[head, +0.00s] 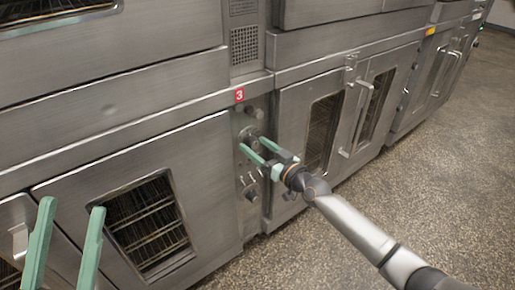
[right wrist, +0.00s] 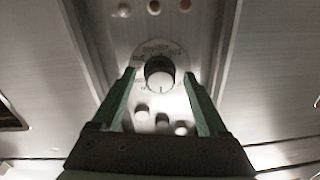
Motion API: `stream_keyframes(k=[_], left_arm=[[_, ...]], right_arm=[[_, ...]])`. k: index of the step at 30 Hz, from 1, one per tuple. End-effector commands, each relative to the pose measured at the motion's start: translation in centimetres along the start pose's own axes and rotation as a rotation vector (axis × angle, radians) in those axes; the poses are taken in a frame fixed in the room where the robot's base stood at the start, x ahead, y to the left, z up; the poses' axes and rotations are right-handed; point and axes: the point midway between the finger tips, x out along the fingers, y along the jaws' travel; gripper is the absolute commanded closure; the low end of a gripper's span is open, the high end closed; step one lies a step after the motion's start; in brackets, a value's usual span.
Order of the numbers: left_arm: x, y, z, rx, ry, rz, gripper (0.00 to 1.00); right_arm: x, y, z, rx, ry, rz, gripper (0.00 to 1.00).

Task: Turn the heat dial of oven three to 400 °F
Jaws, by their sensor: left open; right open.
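The control panel (head: 242,171) of oven three carries a red label "3" (head: 239,95) at its top. In the right wrist view a round dial (right wrist: 160,78) with a dark side and pale face sits on a pale scale plate (right wrist: 146,50). The scale's lettering is too blurred to read. My right gripper (head: 252,145) is open in front of the panel; its two green fingers flank the dial in the wrist view. I cannot tell whether they touch it. My left gripper (head: 72,206) is open and empty at the lower left.
An oven door with a window (head: 148,225) is left of the panel; doors with upright handles (head: 362,115) are right of it. Another knob (head: 250,195) sits lower on the panel. Small knobs (right wrist: 162,121) show near the dial in the wrist view. Speckled floor (head: 400,190) is clear at right.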

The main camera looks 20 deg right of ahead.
Motion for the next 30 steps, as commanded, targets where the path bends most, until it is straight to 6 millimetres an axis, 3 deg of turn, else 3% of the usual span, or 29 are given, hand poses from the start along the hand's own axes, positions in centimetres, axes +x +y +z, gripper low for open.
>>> stream_keyframes(k=[8, 27, 30], left_arm=[[0.01, 0.03, 0.0, -0.002, 0.0, 0.001, 0.5], [0.02, 0.07, -0.01, -0.003, 0.001, 0.001, 0.5], [0.02, 0.08, -0.01, -0.003, 0.001, 0.001, 0.5]], right_arm=[[0.07, 0.01, -0.02, -0.001, 0.0, 0.0, 0.26], [0.04, 0.02, -0.01, -0.001, 0.0, 0.0, 0.98], [0.04, 0.02, -0.01, -0.001, 0.0, 0.0, 1.0]])
